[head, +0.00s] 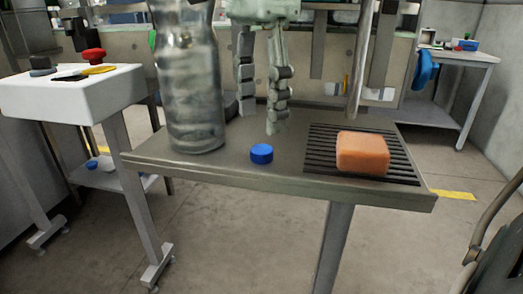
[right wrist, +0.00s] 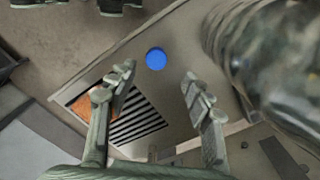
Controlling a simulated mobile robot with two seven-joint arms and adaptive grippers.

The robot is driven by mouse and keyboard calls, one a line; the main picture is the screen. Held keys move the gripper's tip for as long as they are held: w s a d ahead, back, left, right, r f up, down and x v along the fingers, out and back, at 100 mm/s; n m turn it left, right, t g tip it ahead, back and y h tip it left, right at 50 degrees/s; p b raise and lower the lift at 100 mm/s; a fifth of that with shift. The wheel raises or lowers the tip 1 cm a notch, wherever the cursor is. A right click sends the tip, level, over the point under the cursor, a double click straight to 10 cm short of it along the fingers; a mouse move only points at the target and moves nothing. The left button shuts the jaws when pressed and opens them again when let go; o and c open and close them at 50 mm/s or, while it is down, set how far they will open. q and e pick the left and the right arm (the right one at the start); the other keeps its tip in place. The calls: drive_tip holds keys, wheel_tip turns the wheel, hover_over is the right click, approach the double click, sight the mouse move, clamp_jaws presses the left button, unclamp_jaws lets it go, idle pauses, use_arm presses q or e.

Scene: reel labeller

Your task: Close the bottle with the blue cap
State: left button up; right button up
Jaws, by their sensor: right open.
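The blue cap (head: 261,154) lies on the grey table near its front edge, just right of the bottle. The clear bottle (head: 190,85) stands upright on the table; its top is cut off by the upper edge of the head view. My right gripper (head: 259,115) points down over the table, open and empty, above and behind the cap. In the right wrist view the cap (right wrist: 156,59) shows beyond and between the open fingers (right wrist: 158,85), and the bottle (right wrist: 275,60) is at the right. My left gripper is not in view.
An orange sponge (head: 362,152) sits on a black ribbed mat (head: 326,150) at the table's right. A white stand (head: 70,98) with a red knob (head: 93,55) is at the left. Bare table (head: 290,128) lies between cap and mat.

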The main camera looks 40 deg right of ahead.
sight(262, 149)
drive_tip(key=f, duration=0.4)
drive_tip(key=shift+s+a+f, duration=0.1)
drive_tip(key=shift+s+f, duration=0.2)
drive_tip(key=shift+f, duration=0.1)
drive_tip(key=shift+c, duration=0.6)
drive_tip(key=c, duration=0.7)
